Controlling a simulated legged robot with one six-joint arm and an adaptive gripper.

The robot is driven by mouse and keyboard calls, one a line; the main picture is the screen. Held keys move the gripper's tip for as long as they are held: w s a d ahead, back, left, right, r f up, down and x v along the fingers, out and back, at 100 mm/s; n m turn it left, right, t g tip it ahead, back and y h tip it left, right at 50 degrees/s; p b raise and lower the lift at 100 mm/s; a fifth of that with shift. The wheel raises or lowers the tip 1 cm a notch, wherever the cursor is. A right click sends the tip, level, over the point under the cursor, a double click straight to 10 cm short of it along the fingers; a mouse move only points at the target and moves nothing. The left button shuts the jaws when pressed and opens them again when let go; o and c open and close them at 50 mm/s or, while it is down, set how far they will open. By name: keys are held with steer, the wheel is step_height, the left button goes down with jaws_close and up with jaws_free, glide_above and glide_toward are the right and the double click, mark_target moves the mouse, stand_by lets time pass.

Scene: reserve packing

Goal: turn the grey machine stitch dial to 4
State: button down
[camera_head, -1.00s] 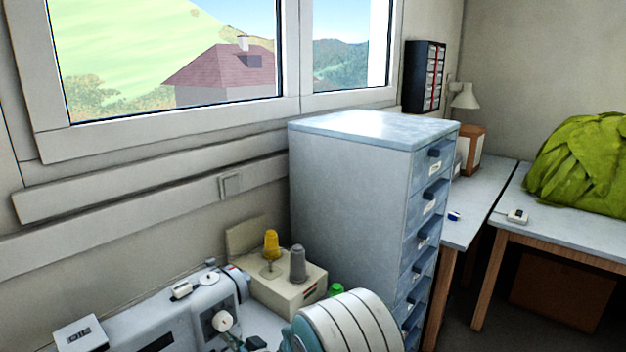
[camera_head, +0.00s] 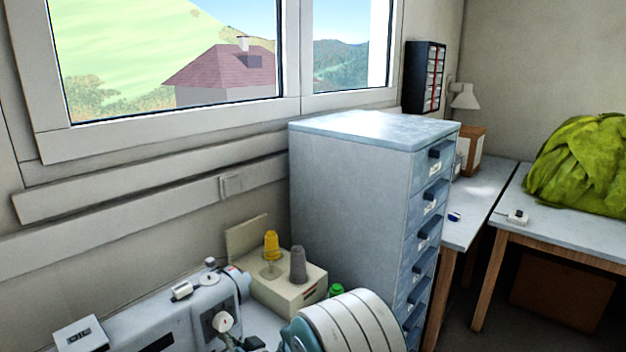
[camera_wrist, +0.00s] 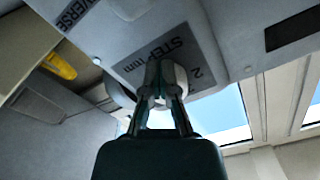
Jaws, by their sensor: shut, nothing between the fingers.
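The grey sewing machine (camera_head: 140,325) stands at the lower left of the head view, its end towards the thread stand. Its pale round stitch dial (camera_head: 222,322) shows on the front face. In the wrist view the machine's face (camera_wrist: 205,25) carries "REVERSE", "STEP mm" and a "2", and the pale dial (camera_wrist: 172,76) is right behind my fingertips. My gripper (camera_wrist: 160,92) is shut with nothing held, its tips at the dial; I cannot tell whether they touch. The fingers partly hide the dial, and its setting cannot be read. My arm covers the lower middle of the head view.
A thread stand (camera_head: 288,296) with a yellow cone (camera_head: 271,245) and a grey cone (camera_head: 298,265) is beside the machine. A tall blue-grey drawer cabinet (camera_head: 345,190) rises behind my arm. Tables with a green cloth heap (camera_head: 585,165) stand at the right.

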steer(key=shift+s+a+r, duration=0.3)
steer(key=shift+s+r, duration=0.05)
steer(key=shift+f, duration=0.1)
steer(key=shift+s+a+f, duration=0.15)
steer(key=shift+s+f, duration=0.1)
steer(key=v, duration=0.6)
stand_by(0.4)
